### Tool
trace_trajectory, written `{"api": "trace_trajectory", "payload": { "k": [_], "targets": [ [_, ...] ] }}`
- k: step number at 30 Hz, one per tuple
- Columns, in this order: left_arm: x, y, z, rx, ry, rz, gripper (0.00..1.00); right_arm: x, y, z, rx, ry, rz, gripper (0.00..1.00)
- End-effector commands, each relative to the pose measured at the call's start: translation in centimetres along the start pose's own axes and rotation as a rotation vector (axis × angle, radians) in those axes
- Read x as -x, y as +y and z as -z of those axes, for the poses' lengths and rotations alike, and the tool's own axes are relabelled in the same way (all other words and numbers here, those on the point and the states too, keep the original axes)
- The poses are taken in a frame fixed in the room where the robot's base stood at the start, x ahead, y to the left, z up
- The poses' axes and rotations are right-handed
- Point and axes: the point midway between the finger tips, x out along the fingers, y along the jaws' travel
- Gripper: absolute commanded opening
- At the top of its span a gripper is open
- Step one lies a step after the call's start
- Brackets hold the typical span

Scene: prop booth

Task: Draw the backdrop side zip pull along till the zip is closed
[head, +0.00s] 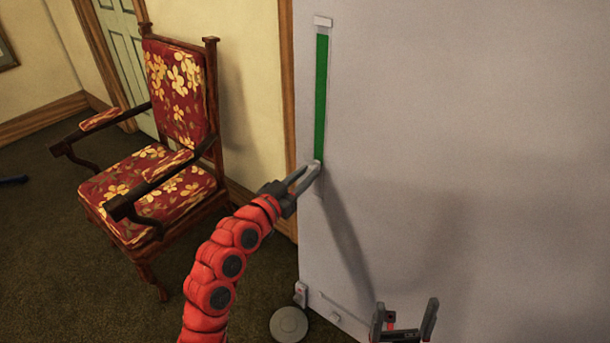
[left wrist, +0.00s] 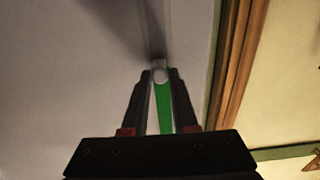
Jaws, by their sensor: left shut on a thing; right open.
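The grey backdrop panel (head: 450,110) fills the right of the head view. Its side zip is an upright strip near the panel's left edge. A green strip (head: 321,95) shows along the zip from a pale stop (head: 323,21) at the top down to my left gripper (head: 312,168). My left gripper is shut on the small zip pull, which the fingers mostly hide in the head view. In the left wrist view the pale zip pull (left wrist: 160,73) sits between the fingertips, with green below it. My right gripper (head: 405,308) is open and empty, low in front of the panel.
A floral armchair (head: 165,150) stands left of my left arm. A round grey foot (head: 289,324) lies on the floor at the panel's base. A door (head: 125,50) and cream wall are behind. The dark carpet between chair and panel looks clear.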

Motion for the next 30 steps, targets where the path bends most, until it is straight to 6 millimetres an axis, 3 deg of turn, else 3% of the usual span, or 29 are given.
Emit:
{"api": "trace_trajectory", "payload": {
  "k": [11,17,23,30],
  "targets": [
    [0.0,0.0,0.1,0.0,0.0,0.0,0.0,0.0,0.0,0.0,0.0,0.0,0.0,0.91],
    [0.0,-0.1,1.8,-0.002,0.005,0.001,0.0,-0.6,0.0,0.1,0.0,0.0,0.0,0.91],
    [0.1,-0.1,6.8,-0.005,0.012,0.002,0.0,-2.0,0.1,0.3,0.0,0.0,0.0,0.91],
    [0.1,-0.1,14.8,-0.004,0.011,0.001,0.0,-3.8,0.2,0.6,0.0,0.0,0.0,0.91]
  ]
}}
